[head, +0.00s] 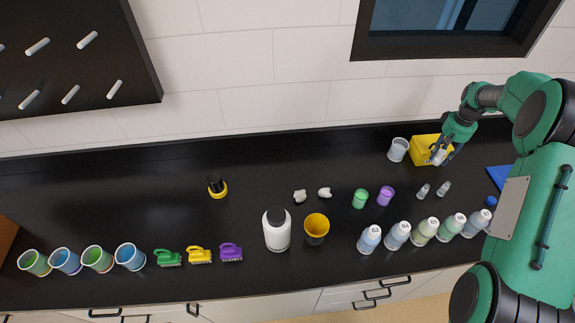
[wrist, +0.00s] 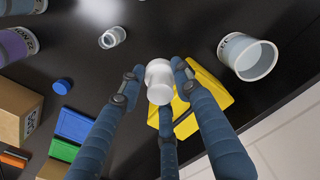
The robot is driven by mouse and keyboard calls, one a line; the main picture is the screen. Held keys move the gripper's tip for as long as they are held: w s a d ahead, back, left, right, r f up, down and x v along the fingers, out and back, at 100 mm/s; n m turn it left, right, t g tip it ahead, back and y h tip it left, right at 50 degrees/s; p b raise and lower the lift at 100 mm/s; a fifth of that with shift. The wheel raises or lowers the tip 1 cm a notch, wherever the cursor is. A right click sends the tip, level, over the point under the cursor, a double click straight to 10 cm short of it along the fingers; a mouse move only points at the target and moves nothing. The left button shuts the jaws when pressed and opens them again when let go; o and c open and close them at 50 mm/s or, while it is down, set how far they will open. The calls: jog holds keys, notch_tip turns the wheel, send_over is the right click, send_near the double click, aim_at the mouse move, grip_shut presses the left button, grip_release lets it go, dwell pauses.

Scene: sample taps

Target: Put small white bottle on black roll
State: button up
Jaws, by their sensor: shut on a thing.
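My gripper (head: 441,151) is at the back right of the black counter, by a yellow box. In the wrist view my gripper (wrist: 157,80) has its fingers shut around a small white bottle (wrist: 159,88). The bottle shows whitish between the fingers in the head view (head: 437,157), partly hidden by them. Whether it touches the yellow box cannot be told. No plain black roll is clear to me; a small black and yellow item (head: 217,187) stands left of centre on the counter, far from my gripper.
The yellow box (head: 423,150) and a pale cup (head: 398,149) stand beside my gripper. Two small clear vials (head: 423,191) lie nearer the front. The back left is bare.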

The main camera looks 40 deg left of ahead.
jog(key=s+a+r+n+p, duration=0.1)
jog(key=s+a+n+p, duration=0.1)
jog(key=s+a, duration=1.4)
jog(key=s+a+r+n+p, duration=0.1)
jog(key=s+a+n, duration=0.1)
jog(key=s+a, duration=1.3)
jog(key=s+a+n+p, duration=0.1)
jog(key=s+a, duration=0.4)
jog(key=s, duration=0.6)
jog(key=s+a+r+n+p, duration=0.1)
jog(key=s+a, duration=0.5)
jog(key=s, duration=0.5)
jog(key=s+a+r+n+p, duration=0.1)
jog(key=s+a+n, duration=0.1)
jog(key=s+a, duration=0.4)
jog(key=s, duration=0.5)
jog(key=shift+s+a+p, duration=0.25)
jog(key=shift+s+p, duration=0.1)
jog(key=shift+s, duration=0.05)
jog(key=shift+a+r, duration=0.15)
jog(key=p, duration=0.3)
send_over(214, 178)
jog(key=shift+a+f, duration=0.1)
jog(key=shift+f, duration=0.7)
jog(key=shift+f+p, duration=0.35)
jog(key=shift+f, duration=1.4)
